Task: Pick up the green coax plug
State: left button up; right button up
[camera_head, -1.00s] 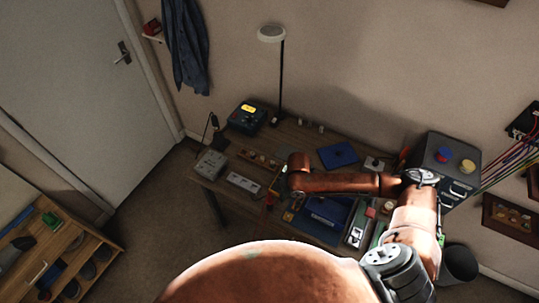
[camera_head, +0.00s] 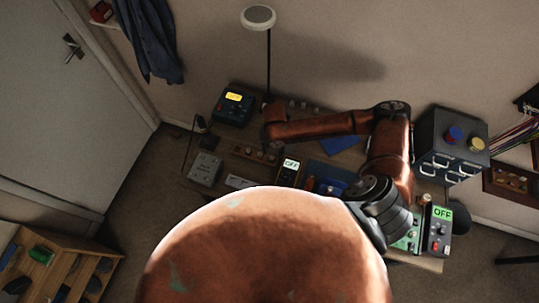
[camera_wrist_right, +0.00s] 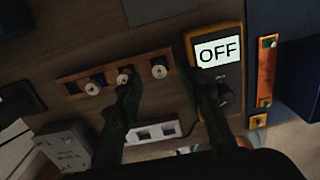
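I cannot make out a green coax plug in either view. A wooden strip (camera_wrist_right: 108,78) with several pale-tipped round fittings lies on the desk in the right wrist view; their colours are too dark to tell. My right gripper (camera_wrist_right: 168,86) is open over the desk, with nothing seen between its fingers. Its left finger overlaps the strip near a middle fitting (camera_wrist_right: 124,76); its right finger overlaps the meter. I cannot tell whether either touches. In the head view my right gripper (camera_head: 270,143) is small and dark above the strip (camera_head: 253,154). My left gripper is not in view.
A yellow meter reading OFF (camera_wrist_right: 218,52) stands right of the strip. A grey box (camera_wrist_right: 62,145) and a white socket block (camera_wrist_right: 152,131) lie nearer. In the head view, a lamp (camera_head: 258,18), a yellow-lit unit (camera_head: 233,107) and a drawer cabinet (camera_head: 447,145) surround the work area.

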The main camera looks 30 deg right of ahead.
aim_at(272, 157)
jog(key=shift+s+a+f, duration=0.3)
jog(key=shift+s+f, duration=0.4)
jog(key=shift+f, duration=0.05)
jog(key=f, duration=0.1)
jog(key=w+f, duration=0.2)
jog(key=f, duration=0.1)
jog(key=shift+p, duration=0.35)
jog(key=shift+s, duration=0.1)
jog(key=shift+s+r, duration=0.25)
jog(key=shift+s, duration=0.25)
jog(key=shift+c, duration=1)
jog(key=shift+w+f, duration=0.1)
jog(key=shift+w, duration=0.15)
jog(key=shift+c, duration=0.8)
jog(key=shift+w, duration=0.1)
jog(key=shift+c, duration=0.7)
jog(key=shift+s, duration=0.2)
jog(key=c, duration=0.3)
pick_arm(q)
jog(key=shift+w+r, duration=0.1)
jog(key=shift+r, duration=0.2)
pick_arm(e)
jog(key=shift+w, duration=0.1)
grip_shut()
